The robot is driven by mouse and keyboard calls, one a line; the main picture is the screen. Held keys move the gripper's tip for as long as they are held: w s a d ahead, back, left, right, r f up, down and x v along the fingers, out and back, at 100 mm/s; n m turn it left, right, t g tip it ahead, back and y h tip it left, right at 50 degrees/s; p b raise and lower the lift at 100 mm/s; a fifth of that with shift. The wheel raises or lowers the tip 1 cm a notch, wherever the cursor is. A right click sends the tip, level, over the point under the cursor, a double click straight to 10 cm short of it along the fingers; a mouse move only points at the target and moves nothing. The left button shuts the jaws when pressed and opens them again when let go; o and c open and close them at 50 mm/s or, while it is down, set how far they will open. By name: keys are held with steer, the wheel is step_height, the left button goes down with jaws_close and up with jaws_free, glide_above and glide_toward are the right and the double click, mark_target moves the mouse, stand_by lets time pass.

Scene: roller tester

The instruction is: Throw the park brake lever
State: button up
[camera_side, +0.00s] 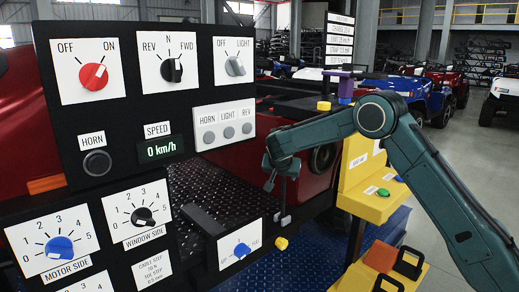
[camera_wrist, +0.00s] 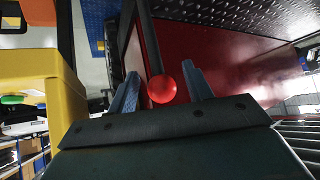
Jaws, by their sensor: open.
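The lever with a red ball knob (camera_wrist: 163,90) on a dark rod shows in the wrist view. I take it to be the park brake lever. The knob sits between the two blue-grey fingers of my gripper (camera_wrist: 161,74), with a gap on both sides. My gripper is open and holds nothing. In the side view my gripper (camera_side: 277,178) points down beside the red vehicle body, right of the control panel. The red knob is not visible in that view. I cannot tell how far the lever is thrown.
The black control panel (camera_side: 120,108) stands at left, its speed display (camera_side: 164,149) reading 0 km/h. A yellow console (camera_side: 362,185) with a green button (camera_side: 383,192) stands just right of my gripper. It also shows at left in the wrist view (camera_wrist: 62,85). Parked vehicles fill the background.

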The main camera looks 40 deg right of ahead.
steer(key=v, duration=1.1)
steer(key=shift+s+a+r, duration=0.15)
steer(key=shift+a+r, duration=0.1)
steer(key=shift+r, duration=0.1)
steer(key=s+a+r+n+y, duration=0.1)
steer(key=s+r+n+y, duration=0.2)
steer(key=s, duration=0.7)
steer(key=s+a+r+n+y, duration=0.1)
steer(key=s+a+r+n, duration=0.3)
steer(key=s, duration=0.6)
steer(key=s+a+f+n+y, duration=0.1)
steer(key=s+n, duration=0.1)
steer(key=s, duration=0.7)
steer(key=s+a+f+n+y, duration=0.1)
steer(key=s+f+n+y, duration=0.1)
steer(key=s, duration=0.8)
steer(key=shift+s+a+f+n, duration=0.15)
steer(key=shift+a+f+n, duration=0.15)
steer(key=shift+a+f, duration=0.1)
